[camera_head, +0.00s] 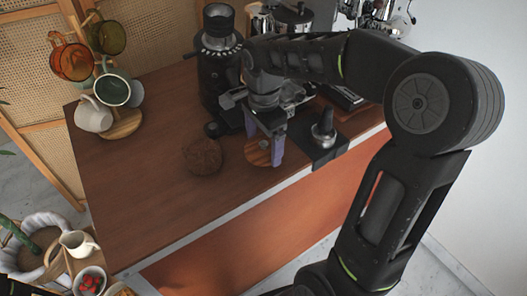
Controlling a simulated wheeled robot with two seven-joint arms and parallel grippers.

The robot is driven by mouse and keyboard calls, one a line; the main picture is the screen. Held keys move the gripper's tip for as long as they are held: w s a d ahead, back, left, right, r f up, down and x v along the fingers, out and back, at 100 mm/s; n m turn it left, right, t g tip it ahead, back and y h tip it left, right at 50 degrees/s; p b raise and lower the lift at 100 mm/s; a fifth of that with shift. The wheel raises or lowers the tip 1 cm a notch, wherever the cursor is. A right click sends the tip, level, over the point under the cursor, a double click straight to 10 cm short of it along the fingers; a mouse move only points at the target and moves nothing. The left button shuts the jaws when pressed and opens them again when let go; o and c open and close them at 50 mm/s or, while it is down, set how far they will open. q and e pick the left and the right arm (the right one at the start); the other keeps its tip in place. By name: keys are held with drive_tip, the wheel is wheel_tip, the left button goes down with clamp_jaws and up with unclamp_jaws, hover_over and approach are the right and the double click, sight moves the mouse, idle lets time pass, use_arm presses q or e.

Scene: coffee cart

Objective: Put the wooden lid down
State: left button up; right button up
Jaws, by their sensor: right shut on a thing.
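My right gripper (264,150) reaches down over the brown wooden counter (150,185), near its front edge. Its two purple fingers are shut on the wooden lid (258,155), a small round orange-brown disc. The lid is at or just above the counter top; I cannot tell whether it touches. Part of the lid is hidden by the fingers. My left gripper is not in view.
A round dark brown object (203,157) sits just left of the lid. A black grinder (218,60) stands behind. A tamper (324,130) on a dark mat is to the right. A mug tree (122,122) stands at the left. The counter's left front is clear.

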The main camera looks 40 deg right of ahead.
sight(264, 153)
drive_tip(key=shift+f, duration=1.85)
drive_tip(key=shift+f, duration=0.2)
drive_tip(key=o, duration=1.2)
drive_tip(key=shift+c, duration=0.2)
drive_tip(key=shift+r, duration=0.15)
wheel_tip(264, 153, up, 12)
drive_tip(key=shift+r, duration=0.1)
